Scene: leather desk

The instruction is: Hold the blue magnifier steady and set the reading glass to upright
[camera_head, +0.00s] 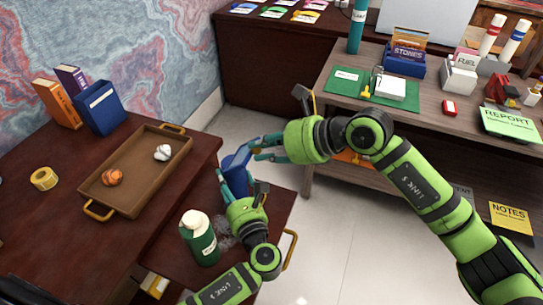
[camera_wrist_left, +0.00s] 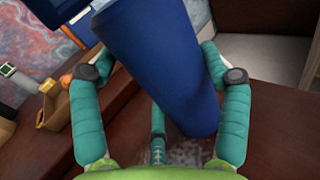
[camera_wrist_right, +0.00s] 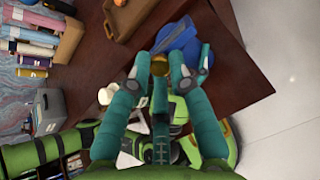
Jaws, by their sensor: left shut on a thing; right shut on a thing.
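The blue magnifier (camera_head: 237,170) stands near the back of the low dark wood desk section in the head view. My left gripper (camera_head: 234,184) is shut around its blue body, which fills the middle of the left wrist view (camera_wrist_left: 160,70). My right gripper (camera_head: 254,151) is shut at the upper part of the magnifier. In the right wrist view a small brass-coloured piece (camera_wrist_right: 160,65) shows between its fingers, with the blue magnifier (camera_wrist_right: 182,42) just beyond. The reading glass itself is hidden or too small to make out, so its tilt cannot be told.
A green bottle (camera_head: 199,238) with a white cap stands left of my left arm. A brown tray (camera_head: 135,178) holds two crumpled balls on the higher desk. A yellow tape roll (camera_head: 44,178) lies beside it. Open floor (camera_head: 330,235) lies right of the desk.

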